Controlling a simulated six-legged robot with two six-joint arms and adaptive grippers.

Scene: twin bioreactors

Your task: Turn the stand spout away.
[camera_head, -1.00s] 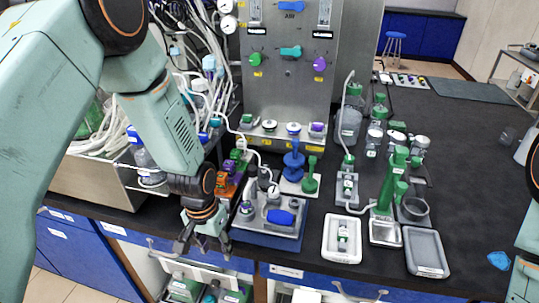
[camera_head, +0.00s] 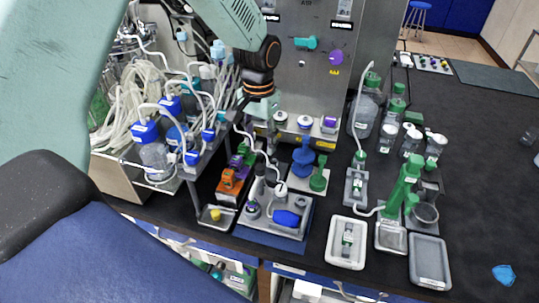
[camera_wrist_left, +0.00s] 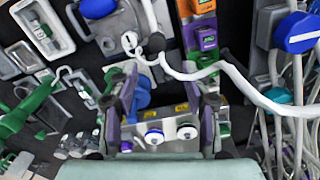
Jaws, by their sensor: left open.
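I cannot tell for certain which part is the stand spout. A grey tray stand (camera_head: 300,232) with a blue handle (camera_head: 287,218) stands on a blue mat, and a white tube (camera_head: 262,150) curves down to it. The tube (camera_wrist_left: 235,75) and the stand's grey plate (camera_wrist_left: 112,24) also show in the left wrist view. A tall green stand (camera_head: 404,185) with a short side arm stands to the right. My left gripper (camera_head: 262,108) is in front of the steel panel, above and behind the tray stand. It is open, with the tube crossing just beyond its fingers (camera_wrist_left: 160,78). My right gripper is out of view.
A blue stand (camera_head: 303,157) and a green one (camera_head: 319,178) share a white plate. Capped knobs line the panel's ledge. Bottles with tubes (camera_head: 153,155) crowd the left rack.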

